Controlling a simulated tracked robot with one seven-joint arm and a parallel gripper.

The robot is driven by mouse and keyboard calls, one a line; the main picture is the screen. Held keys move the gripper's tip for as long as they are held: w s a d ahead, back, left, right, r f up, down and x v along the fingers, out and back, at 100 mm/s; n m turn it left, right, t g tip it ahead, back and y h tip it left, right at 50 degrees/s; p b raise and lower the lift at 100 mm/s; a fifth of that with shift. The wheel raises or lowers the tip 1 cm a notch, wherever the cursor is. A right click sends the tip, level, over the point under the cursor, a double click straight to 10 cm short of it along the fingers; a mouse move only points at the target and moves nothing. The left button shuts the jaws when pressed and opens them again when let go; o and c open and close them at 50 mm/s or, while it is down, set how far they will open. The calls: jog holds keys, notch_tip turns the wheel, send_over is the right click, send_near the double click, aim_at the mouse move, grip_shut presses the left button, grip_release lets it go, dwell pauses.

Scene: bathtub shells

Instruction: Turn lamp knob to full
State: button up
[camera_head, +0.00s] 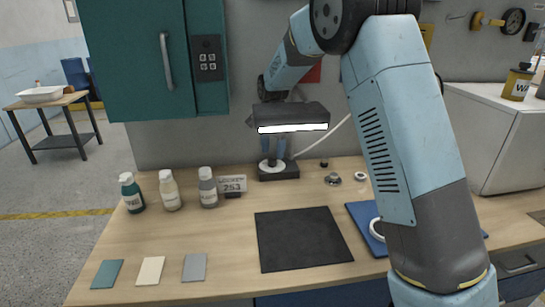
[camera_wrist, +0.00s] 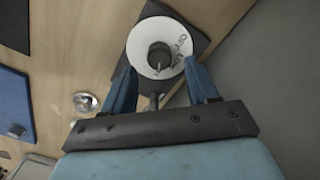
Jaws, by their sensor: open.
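The desk lamp has a dark head (camera_head: 290,115) with a bright white lit strip, above a black base (camera_head: 292,174) at the back of the bench. In the wrist view a white dial plate (camera_wrist: 143,35) with markings sits on the base (camera_wrist: 183,22), and a dark round knob (camera_wrist: 160,55) stands at its middle. My gripper (camera_wrist: 160,65) is open, its two blue fingers pointing at the dial, one on each side of the knob. In the head view the lamp head hides much of my gripper (camera_head: 275,146). I cannot tell whether the fingers touch the knob.
A small metal part (camera_head: 333,179) is right of the base. A teal cabinet (camera_head: 135,60) hangs at upper left.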

aim_at(273, 158)
notch_tip(273, 158, up, 10)
jog(key=shift+r, duration=0.15)
dwell(0.5)
